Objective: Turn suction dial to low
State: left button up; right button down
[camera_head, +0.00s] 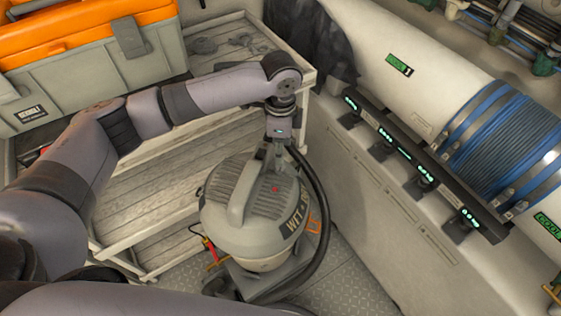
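A grey wet-dry vacuum (225,217) with a rounded, ribbed lid and a top handle stands on the floor in the middle of the view. Dark "WET" lettering runs along its right side. My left gripper (268,166) points down at the top of the lid, beside the handle. Its fingers are small and partly blend with the lid, so I cannot tell their opening or whether they touch it. A small red mark (276,188) shows on the lid just below the fingers. I cannot make out the suction dial; the gripper may cover it. My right gripper is out of view.
A black hose (323,205) curves down the vacuum's right side. A wooden slatted shelf (150,205) stands left, with an orange and grey case (95,65) above. A white wall ledge with a black rail of lit gauges (405,150) and a large pipe bounds the right.

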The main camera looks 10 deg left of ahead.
aim_at(281, 167)
pick_arm(q)
notch_tip(281, 167, down, 8)
jog(key=shift+r, duration=0.15)
jog(key=shift+c, duration=0.3)
jog(key=shift+r+p, duration=0.1)
jog(key=shift+p, duration=0.2)
grip_shut()
